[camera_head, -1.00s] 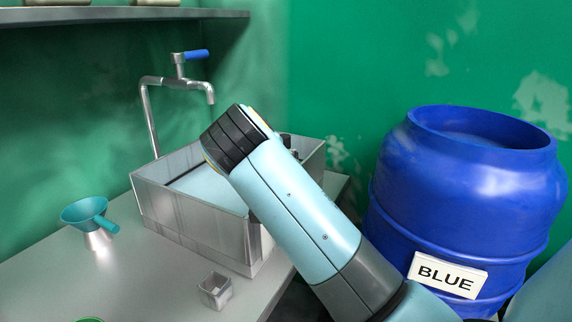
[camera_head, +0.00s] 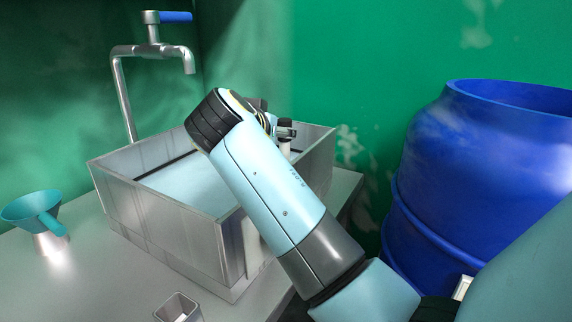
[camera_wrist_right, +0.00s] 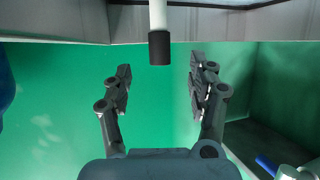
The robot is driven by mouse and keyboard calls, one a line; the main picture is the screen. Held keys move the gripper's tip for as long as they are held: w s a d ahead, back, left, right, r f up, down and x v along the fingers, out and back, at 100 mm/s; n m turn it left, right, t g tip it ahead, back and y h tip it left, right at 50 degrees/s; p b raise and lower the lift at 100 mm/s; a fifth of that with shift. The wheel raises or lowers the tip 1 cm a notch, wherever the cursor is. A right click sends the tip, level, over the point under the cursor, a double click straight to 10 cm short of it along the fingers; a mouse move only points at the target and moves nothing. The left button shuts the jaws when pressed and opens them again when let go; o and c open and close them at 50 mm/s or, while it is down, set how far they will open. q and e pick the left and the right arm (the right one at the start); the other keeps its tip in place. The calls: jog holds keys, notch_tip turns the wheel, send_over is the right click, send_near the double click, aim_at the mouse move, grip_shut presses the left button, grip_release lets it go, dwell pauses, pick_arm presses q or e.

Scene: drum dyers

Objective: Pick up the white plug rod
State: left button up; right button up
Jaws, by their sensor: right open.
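The white plug rod (camera_wrist_right: 158,14) shows at the top middle of the right wrist view, with its black end pointing down in that picture, toward my gripper. My right gripper (camera_wrist_right: 160,66) is open there, its two dark fingers apart, one on each side of the rod's line. The black end is at about the fingertips, with no finger seen touching it. In the head view my right gripper (camera_head: 284,131) is partly hidden behind my arm, over the right end of the metal sink (camera_head: 165,225). A short white piece of the rod (camera_head: 285,150) shows just below it. My left gripper is out of view.
A tap (camera_head: 122,85) with a blue handle rises behind the sink. A large blue drum (camera_head: 470,190) is at the right.

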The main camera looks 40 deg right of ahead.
aim_at(284, 144)
jog(key=p+x, duration=0.2)
jog(key=x, duration=0.8)
jog(key=shift+d, duration=0.3)
jog(key=shift+c, duration=0.8)
grip_shut()
